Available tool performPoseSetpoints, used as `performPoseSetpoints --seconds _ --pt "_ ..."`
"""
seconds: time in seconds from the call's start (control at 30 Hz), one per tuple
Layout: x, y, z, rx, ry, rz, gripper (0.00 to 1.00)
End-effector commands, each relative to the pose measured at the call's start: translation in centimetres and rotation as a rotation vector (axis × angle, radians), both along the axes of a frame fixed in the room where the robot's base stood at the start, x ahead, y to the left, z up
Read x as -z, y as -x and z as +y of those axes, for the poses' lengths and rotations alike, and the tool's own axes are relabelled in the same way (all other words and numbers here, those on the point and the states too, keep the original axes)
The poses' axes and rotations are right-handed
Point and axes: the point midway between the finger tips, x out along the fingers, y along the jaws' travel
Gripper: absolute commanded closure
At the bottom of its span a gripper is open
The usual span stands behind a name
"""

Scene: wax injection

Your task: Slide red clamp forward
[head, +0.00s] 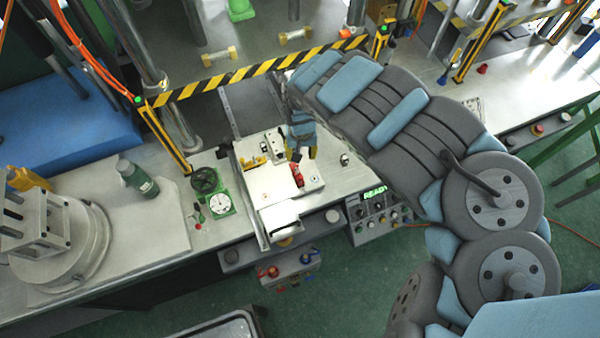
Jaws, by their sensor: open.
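The red clamp (298,176) is a small red piece on the pale fixture plate (272,190) in the middle of the head view. My gripper (305,155) hangs just behind the clamp, at the end of my blue and grey arm. Its fingers are apart and nothing shows between them. A dark fingertip is close to the back end of the clamp; I cannot tell whether they touch. My arm covers the area behind and to the right of the gripper.
A yellow clamp piece (254,161) sits on the plate's left side. A green-based gauge (220,204) stands left of the fixture. A yellow-black striped bar (250,71) crosses behind. The control box (372,212) reads READY at right.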

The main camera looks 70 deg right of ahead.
Motion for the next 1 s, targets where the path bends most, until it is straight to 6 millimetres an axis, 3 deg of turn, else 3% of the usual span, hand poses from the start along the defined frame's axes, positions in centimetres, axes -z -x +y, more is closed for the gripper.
performPoseSetpoints --seconds 0.03,0.3,1.0 --pt "1.1 0.0 0.0 0.0 0.0 0.0 0.53" --pt "4.6 0.0 0.1 0.0 -0.003 -0.002 0.53" --pt "12.2 -0.2 0.1 0.0 -0.001 -0.004 0.53"
